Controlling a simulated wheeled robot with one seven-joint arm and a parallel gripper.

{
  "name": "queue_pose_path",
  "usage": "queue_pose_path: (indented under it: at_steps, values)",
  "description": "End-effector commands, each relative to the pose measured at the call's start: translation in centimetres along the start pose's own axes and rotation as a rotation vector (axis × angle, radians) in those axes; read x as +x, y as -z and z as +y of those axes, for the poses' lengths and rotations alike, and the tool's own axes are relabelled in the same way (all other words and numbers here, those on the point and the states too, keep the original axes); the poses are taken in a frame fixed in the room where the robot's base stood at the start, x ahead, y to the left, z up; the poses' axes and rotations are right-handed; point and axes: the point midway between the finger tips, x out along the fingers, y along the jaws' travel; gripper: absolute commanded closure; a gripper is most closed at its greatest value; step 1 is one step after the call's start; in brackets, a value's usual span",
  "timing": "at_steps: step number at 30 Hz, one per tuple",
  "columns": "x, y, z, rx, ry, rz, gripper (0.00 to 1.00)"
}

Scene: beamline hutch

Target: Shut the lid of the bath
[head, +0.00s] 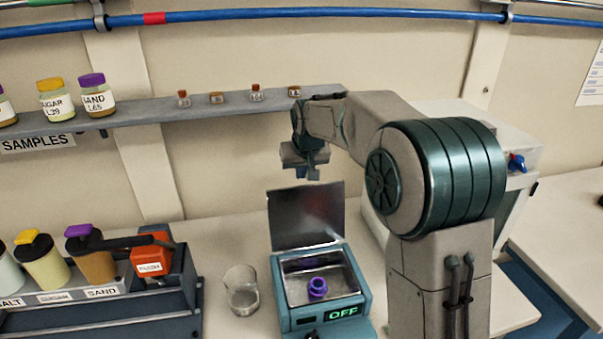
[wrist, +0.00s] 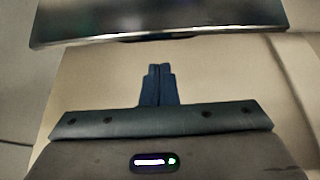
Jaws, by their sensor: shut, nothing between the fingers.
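The teal bath (head: 280,298) stands on the bench, with a display reading OFF on its front. Its grey metal lid (head: 305,218) is open, standing nearly upright at the back. A purple-topped piece (head: 318,288) is inside the basin. My gripper (head: 313,176) is shut and empty, pointing down just above the lid's top edge. In the wrist view the shut fingers (wrist: 160,84) point toward a dark panel with a straight edge, apparently the lid (wrist: 150,18), with a gap between them. I cannot tell whether the fingertips are behind the lid.
A glass beaker (head: 241,292) stands close to the bath's left side. A rack (head: 100,322) with labelled jars is farther left. A shelf (head: 150,120) with jars and small vials runs along the wall behind my gripper. A white box (head: 520,150) is at the right.

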Motion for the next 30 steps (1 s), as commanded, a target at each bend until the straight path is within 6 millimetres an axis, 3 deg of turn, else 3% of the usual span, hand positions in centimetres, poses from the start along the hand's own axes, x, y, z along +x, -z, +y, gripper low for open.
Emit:
queue_pose_path:
  at_steps: [9, 16, 23, 30]
  values:
    - [-4.0, 3.2, -0.2, 0.004, 0.000, -0.124, 1.00]
    - [-5.9, 3.8, -0.5, 0.000, 0.004, -0.182, 1.00]
    - [-3.2, 3.2, -0.5, 0.000, 0.004, -0.190, 1.00]
    - [1.9, 2.2, -0.5, 0.000, 0.004, -0.190, 1.00]
